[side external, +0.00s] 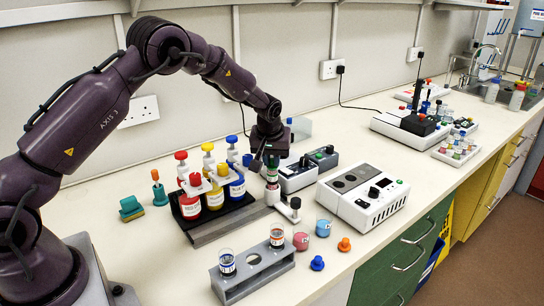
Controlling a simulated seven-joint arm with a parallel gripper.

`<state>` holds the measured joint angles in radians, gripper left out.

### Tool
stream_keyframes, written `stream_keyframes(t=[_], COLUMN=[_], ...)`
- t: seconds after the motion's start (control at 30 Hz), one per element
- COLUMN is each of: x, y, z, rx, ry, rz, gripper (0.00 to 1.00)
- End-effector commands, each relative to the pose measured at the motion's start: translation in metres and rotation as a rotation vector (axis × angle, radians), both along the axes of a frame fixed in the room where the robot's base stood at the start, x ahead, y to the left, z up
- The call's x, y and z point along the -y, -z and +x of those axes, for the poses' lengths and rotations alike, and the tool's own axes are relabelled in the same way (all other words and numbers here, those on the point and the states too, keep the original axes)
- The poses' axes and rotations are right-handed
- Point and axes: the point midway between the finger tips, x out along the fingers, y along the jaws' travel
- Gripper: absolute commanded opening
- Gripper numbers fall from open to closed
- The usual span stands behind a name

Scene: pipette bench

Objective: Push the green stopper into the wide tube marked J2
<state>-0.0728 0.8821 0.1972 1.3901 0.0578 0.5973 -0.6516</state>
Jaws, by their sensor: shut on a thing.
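My gripper (271,158) points down at the middle of the bench, just right of the bottle rack. It is shut on a small green piece that looks like the green stopper (272,161), mostly hidden by the fingers. Directly below is a narrow upright stack with pale and pinkish parts, which looks like a tube (272,178). I cannot tell whether the stopper touches its mouth or sits inside it. I cannot read J2 on any tube.
Red, yellow and blue bottles stand in a black rack (187,222) left of my gripper. A white device (363,205) is to the right. Pink (301,241) and blue (323,228) cups, a blue stopper (317,263) and an orange stopper (344,244) are near the front edge.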

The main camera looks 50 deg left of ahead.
Motion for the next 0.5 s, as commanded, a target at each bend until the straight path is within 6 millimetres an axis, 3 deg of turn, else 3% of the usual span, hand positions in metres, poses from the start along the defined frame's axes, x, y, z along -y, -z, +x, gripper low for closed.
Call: stream_keyframes(t=[0.03, 0.07, 0.17, 0.5], x=[0.0001, 0.0000, 0.0001, 0.0009], y=[0.0009, 0.0006, 0.0006, -0.0031], z=[-0.0001, 0.0000, -0.0001, -0.0006], rx=[0.000, 0.000, 0.000, 0.000], ry=[0.000, 0.000, 0.000, 0.000], rz=[0.000, 0.000, 0.000, 0.000], gripper=[0.00, 0.23, 0.46, 0.46])
